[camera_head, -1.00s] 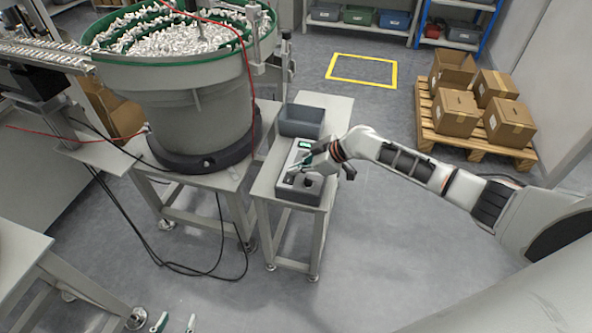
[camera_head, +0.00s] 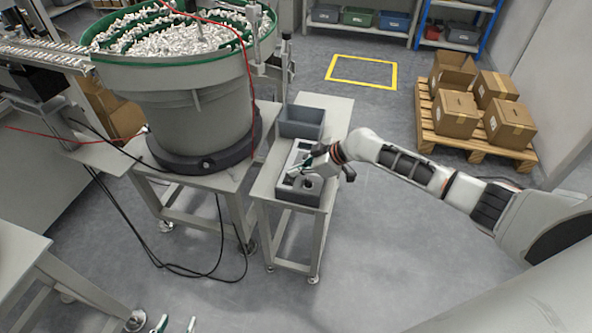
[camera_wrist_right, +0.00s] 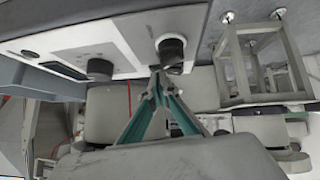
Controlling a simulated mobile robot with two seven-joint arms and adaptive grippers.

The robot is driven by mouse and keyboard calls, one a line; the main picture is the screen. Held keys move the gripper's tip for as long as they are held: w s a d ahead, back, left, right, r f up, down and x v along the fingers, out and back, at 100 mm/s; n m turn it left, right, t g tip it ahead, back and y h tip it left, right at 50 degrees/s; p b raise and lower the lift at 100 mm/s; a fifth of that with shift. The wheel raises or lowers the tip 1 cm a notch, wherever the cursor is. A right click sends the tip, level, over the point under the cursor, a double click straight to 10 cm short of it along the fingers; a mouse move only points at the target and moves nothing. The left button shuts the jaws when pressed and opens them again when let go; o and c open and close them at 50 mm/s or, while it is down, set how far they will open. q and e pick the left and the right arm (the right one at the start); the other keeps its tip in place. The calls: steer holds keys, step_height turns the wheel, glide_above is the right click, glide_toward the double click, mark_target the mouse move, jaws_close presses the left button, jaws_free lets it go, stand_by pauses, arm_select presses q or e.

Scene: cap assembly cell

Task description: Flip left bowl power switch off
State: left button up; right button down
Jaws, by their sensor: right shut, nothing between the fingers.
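The bowl's control box (camera_head: 297,194) stands on the small side table. It has a light top panel with dark controls. In the right wrist view its panel (camera_wrist_right: 95,45) shows a black knob (camera_wrist_right: 172,50), a second black knob (camera_wrist_right: 100,68) and a dark display (camera_wrist_right: 62,70). My right gripper (camera_head: 293,172) is over the box; in the wrist view its green fingertips (camera_wrist_right: 157,78) are together and empty, close to the panel edge beside the first knob. I cannot tell if they touch, nor make out the switch's position. My left gripper (camera_head: 175,326) shows only its parted tips at the bottom edge.
The round bowl feeder (camera_head: 205,110), full of small white parts, stands left of the box. A grey bin (camera_head: 302,122) sits behind the box on the same table (camera_head: 338,112). Cartons on a pallet (camera_head: 470,145) stand right. The floor in front is clear apart from cables.

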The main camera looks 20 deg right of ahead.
steer(key=shift+s+a+p, duration=0.4)
steer(key=shift+s+p, duration=0.15)
steer(key=shift+s, duration=0.1)
steer(key=shift+a+r+p, duration=0.1)
steer(key=shift+r+p, duration=0.3)
steer(key=shift+r, duration=0.1)
step_height(320, 180, up, 3)
steer(key=p, duration=0.3)
steer(key=shift+s+f, duration=0.15)
steer(key=shift+f, duration=0.05)
steer(key=shift+s+a+r+p, duration=0.1)
steer(key=shift+r+p, duration=0.25)
steer(key=shift+p, duration=0.25)
steer(key=v, duration=0.9)
steer(key=shift+s+d+r, duration=0.2)
steer(key=shift+d+r, duration=0.05)
steer(key=shift+d, duration=0.05)
steer(key=shift+w, duration=0.1)
